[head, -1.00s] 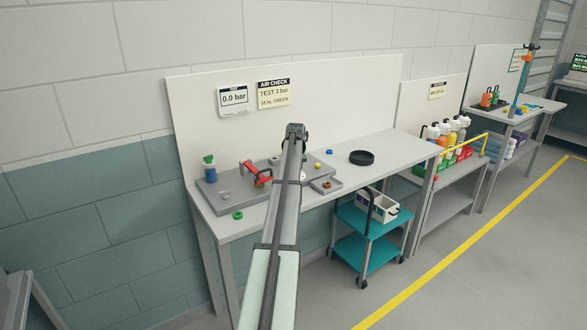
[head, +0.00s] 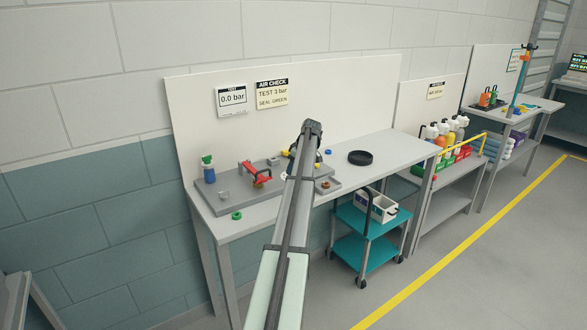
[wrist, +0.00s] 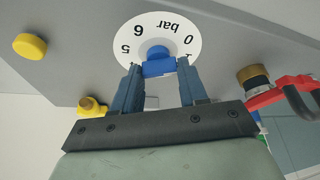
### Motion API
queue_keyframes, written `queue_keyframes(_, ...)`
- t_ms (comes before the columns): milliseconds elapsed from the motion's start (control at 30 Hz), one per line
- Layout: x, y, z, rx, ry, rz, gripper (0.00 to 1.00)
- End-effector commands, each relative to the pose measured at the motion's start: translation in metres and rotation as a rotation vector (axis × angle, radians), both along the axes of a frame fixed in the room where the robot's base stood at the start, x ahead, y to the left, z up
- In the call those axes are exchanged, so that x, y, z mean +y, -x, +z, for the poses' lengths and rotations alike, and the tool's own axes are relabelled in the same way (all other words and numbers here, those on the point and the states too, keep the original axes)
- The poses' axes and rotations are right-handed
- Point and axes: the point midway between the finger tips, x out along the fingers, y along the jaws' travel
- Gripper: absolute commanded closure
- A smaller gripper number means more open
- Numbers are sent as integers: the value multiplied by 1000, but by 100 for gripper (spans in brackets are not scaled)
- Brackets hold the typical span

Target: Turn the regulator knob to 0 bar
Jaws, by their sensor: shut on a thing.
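The regulator knob (wrist: 158,62) is blue and sits at the middle of a white round dial (wrist: 150,27) in the wrist view. The dial's 5, 6, "bar" and 0 show upside down, with the 1 partly covered. My gripper (wrist: 158,72) is shut on the knob, one finger on each side. The knob and fingers cover the rest of the scale, and I cannot tell where the knob points. In the head view my arm hides the gripper and knob.
A red-handled part (wrist: 285,92) with a brass fitting stands right of the knob in the wrist view. A yellow cap (wrist: 30,46) is at left. A green ring (head: 237,216) and a black round tray (head: 361,158) lie on the bench (head: 395,151). A sign (head: 272,95) says TEST 3 bar.

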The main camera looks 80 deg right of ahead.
Motion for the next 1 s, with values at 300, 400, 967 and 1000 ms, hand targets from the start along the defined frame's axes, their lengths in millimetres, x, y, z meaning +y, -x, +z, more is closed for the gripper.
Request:
queue_keyframes(300, -3, 1, 0, 1, -1, 229, 88)
queue_keyframes(400, -3, 1, 0, 1, -1, 278, 88)
queue_keyframes(967, -2, 1, 0, 2, 0, 369, 88)
queue_keyframes(1000, -2, 1, 0, 2, 0, 368, 88)
